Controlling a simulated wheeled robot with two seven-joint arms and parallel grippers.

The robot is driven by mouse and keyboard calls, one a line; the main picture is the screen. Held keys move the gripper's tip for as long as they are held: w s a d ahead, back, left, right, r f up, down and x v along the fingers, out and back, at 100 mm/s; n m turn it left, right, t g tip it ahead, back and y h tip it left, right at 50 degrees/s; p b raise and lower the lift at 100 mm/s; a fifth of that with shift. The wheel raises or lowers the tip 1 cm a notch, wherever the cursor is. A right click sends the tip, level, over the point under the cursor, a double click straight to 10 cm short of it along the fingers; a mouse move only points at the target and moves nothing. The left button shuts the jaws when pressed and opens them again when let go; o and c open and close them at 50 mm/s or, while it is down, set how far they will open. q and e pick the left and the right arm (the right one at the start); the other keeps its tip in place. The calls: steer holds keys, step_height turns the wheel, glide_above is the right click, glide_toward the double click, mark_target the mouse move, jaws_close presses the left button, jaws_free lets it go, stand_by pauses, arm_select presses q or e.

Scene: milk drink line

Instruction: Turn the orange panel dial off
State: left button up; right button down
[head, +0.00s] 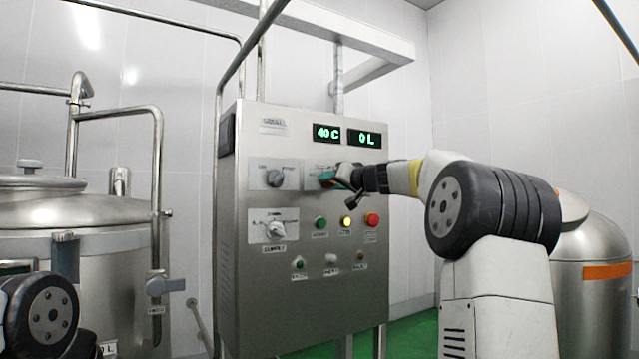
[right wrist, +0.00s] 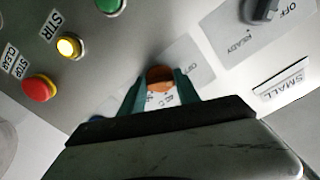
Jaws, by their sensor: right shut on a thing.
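The control panel (head: 300,300) is an upright steel cabinet in the middle of the head view. My right gripper (head: 328,179) reaches in from the right to the panel's upper middle. In the right wrist view, the orange dial (right wrist: 159,74) sits between the two teal fingers of my right gripper (right wrist: 160,95), which is shut on it. The dial's lower part and its pointer are hidden by the gripper, so I cannot tell its setting. My left arm shows at the lower left of the head view, but its gripper is out of view.
A dark dial (head: 274,178) is left of my right gripper. A white selector (head: 275,229) sits below it. The green button (head: 320,223), lit yellow button (head: 346,222) and red button (head: 372,219) are below the gripper. Displays (head: 327,133) read 40 C and 0 L.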

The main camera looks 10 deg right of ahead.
steer(key=shift+n, duration=0.4)
steer(key=c, duration=0.9)
jaws_free()
steer(key=v, duration=0.7)
steer(key=shift+s, duration=0.35)
